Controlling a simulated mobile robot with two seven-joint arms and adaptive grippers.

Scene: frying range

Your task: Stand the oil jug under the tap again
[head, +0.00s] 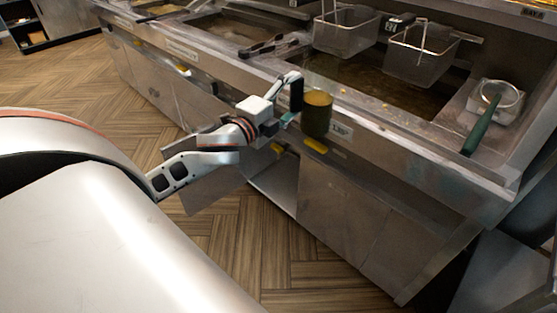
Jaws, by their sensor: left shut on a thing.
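The oil jug (317,118) is a dark olive cylinder with an amber top. It is upright in front of the fryer's front panel, clear of the floor. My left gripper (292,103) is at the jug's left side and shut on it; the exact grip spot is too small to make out. Below the jug is a yellow handle-like piece (316,146) on the front panel, and another yellow piece (277,148) is left of it. I cannot tell which belongs to the tap; its spout is not clear. My right gripper is not in view.
A cabinet door (212,187) hangs open below my left gripper, beside an open compartment (277,184). Wire baskets (345,35) (420,57) stand over the oil vats. A green-handled strainer (482,122) lies on the right ledge. The wooden floor (240,240) in front is clear.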

